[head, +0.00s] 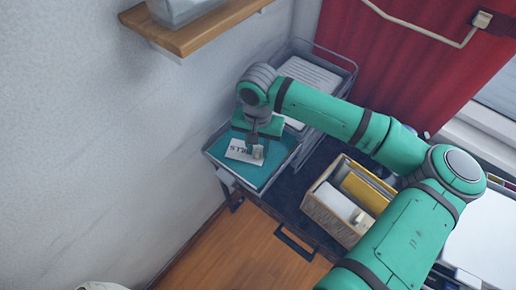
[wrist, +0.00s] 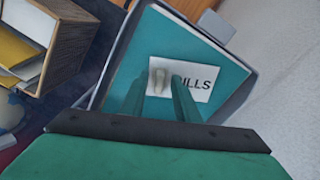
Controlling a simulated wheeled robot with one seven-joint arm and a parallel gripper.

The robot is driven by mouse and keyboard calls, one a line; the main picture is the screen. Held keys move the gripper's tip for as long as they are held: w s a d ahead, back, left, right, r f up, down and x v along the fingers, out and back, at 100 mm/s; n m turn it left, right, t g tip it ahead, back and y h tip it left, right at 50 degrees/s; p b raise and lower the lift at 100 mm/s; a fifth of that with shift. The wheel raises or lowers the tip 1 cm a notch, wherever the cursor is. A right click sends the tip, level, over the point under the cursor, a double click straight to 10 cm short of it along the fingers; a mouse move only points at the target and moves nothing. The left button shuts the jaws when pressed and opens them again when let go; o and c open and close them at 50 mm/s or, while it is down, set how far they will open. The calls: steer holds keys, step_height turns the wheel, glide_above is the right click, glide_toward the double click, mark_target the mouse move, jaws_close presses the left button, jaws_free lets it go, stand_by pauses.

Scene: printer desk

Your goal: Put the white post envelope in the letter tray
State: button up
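A white card or envelope marked with dark letters, "BILLS" in part, (head: 244,150) lies flat on the teal floor of a grey-rimmed tray (head: 217,166). The wrist view shows the same white piece (wrist: 200,83) in the tray (wrist: 238,98), its left end behind my fingers. My gripper (head: 257,150) points down over the tray, at the right end of the white piece in the head view. In the wrist view my fingertips (wrist: 165,80) overlap it; a small pale patch shows between them. I cannot tell whether they touch or grip anything.
A wooden box (head: 322,211) with a yellow folder (head: 364,192) and white items stands right of the tray on the dark desk. A wire rack with papers (head: 310,76) stands behind. A wooden shelf (head: 190,36) juts from the wall at upper left.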

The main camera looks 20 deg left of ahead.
step_height(320, 180, up, 12)
stand_by(0.4)
steer(key=shift+s, duration=0.1)
stand_by(0.4)
